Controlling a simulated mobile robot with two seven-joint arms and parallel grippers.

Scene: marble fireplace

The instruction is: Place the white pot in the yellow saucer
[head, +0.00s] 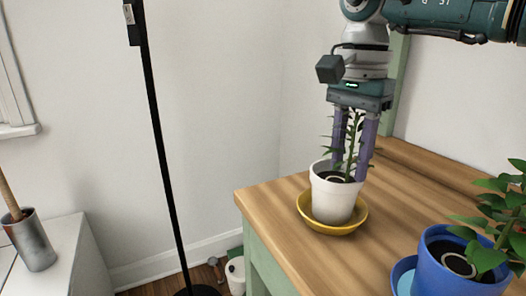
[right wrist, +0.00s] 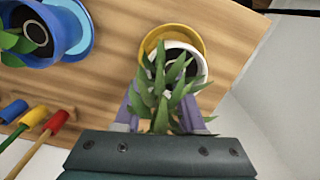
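The white pot (head: 332,198) with a leafy green plant (head: 351,140) stands upright in the yellow saucer (head: 306,213) on the wooden table. In the right wrist view the white pot (right wrist: 205,66) sits off-centre against the yellow saucer (right wrist: 154,38). My right gripper (head: 351,172) points down from above, its purple fingers apart on either side of the plant. Its fingertips are at the pot's rim; exact contact is hard to tell. In the right wrist view the leaves hide part of the pot and the fingertips. My left gripper is not in view.
A blue pot (head: 447,272) with a plant stands in a blue saucer (head: 403,277) at the table's front right. Tools with coloured handles (right wrist: 38,120) show in the right wrist view. A black pole (head: 165,150) stands left of the table (head: 275,200).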

